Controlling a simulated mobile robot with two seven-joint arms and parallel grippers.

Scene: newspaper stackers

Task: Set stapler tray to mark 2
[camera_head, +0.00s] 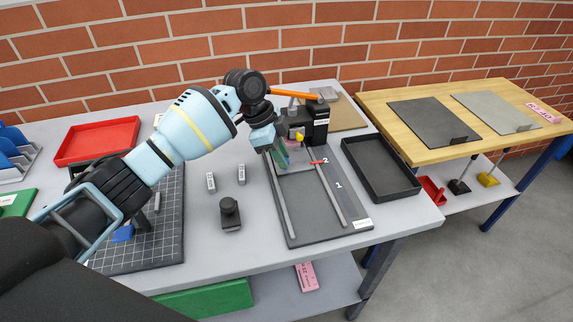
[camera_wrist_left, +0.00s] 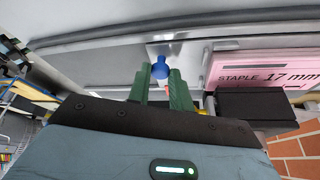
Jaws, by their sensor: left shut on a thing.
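The stapler (camera_head: 317,122) is a black machine with an orange lever (camera_head: 293,94) at the back of the grey table. In front of it lies the dark stapler tray base (camera_head: 303,203) with two light rails, marked 1 (camera_head: 338,185) and, farther back, 2 (camera_head: 325,161). A small red pointer (camera_head: 316,162) shows beside mark 2; its exact alignment is too small to tell. My left gripper (camera_head: 281,157) is at the back left of the rails. In the left wrist view, its green fingers (camera_wrist_left: 162,88) are shut on a blue knob (camera_wrist_left: 160,68). My right gripper is not in view.
A black tray (camera_head: 381,166) lies right of the rails. A dark knobbed block (camera_head: 230,214) and two small labelled pieces (camera_head: 241,174) stand left. A red tray (camera_head: 97,141) is at the back left.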

